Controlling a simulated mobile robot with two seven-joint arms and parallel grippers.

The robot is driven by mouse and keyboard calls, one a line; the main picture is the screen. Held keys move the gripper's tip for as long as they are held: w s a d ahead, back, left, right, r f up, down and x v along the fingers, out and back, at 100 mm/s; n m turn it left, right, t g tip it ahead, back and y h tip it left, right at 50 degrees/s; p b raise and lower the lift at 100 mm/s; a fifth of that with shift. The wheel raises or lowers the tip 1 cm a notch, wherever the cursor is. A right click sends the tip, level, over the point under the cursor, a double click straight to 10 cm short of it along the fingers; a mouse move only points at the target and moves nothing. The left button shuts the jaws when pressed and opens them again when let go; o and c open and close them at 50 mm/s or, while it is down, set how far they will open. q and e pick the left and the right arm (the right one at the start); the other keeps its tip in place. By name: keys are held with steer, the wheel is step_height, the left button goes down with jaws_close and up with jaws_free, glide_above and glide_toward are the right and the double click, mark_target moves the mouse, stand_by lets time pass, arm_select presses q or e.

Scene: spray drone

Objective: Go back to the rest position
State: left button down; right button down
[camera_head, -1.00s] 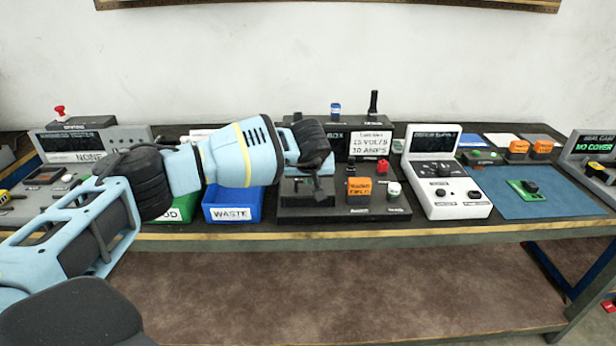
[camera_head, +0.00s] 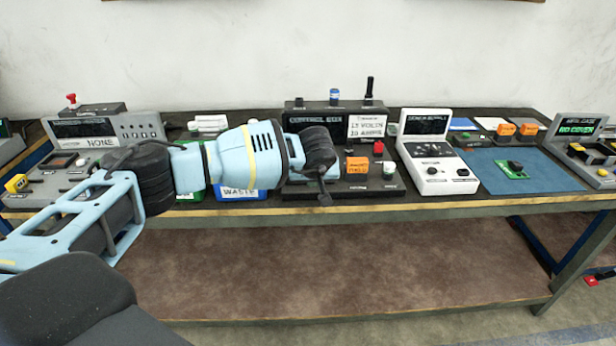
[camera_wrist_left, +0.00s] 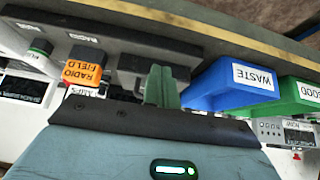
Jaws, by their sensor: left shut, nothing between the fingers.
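My right gripper does not show.
The bench (camera_head: 440,206) holds an orange radio field block (camera_head: 357,168), a blue waste bin (camera_wrist_left: 228,86), a green good bin (camera_wrist_left: 297,96), a white supply unit (camera_head: 437,168) and a blue mat (camera_head: 545,178).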

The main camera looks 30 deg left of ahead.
arm_select(q)
steer(key=shift+s+d, duration=0.35)
steer(key=shift+s, duration=0.2)
steer(key=shift+w+f, duration=0.1)
